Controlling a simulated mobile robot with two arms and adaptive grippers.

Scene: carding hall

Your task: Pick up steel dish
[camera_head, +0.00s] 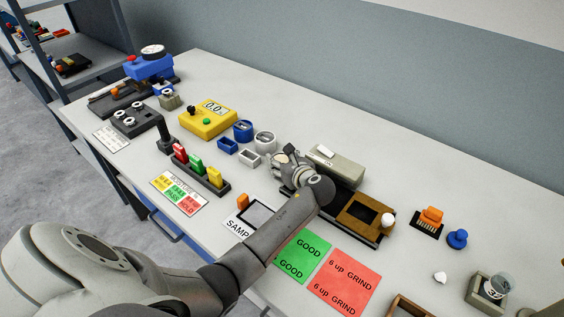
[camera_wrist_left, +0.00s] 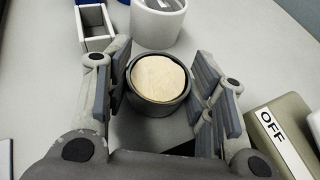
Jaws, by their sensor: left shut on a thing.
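The steel dish (camera_wrist_left: 157,106) is a small dark grey round cup in the left wrist view, with a pale cream round filling (camera_wrist_left: 158,77) in it. My left gripper (camera_wrist_left: 160,82) has one finger on each side of the dish and is shut on it. In the head view my left gripper (camera_head: 286,164) is over the middle of the table, beside a grey-beige box, and mostly hides the dish. I cannot tell whether the dish touches the table. My right gripper is not in view.
The grey-beige box marked OFF (camera_wrist_left: 285,135) is close on the right. A white cup (camera_wrist_left: 157,18) and a white square tray (camera_wrist_left: 95,28) stand behind. A yellow scale (camera_head: 208,118), a coloured block rack (camera_head: 202,172) and a brown frame (camera_head: 366,214) stand around on the table.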

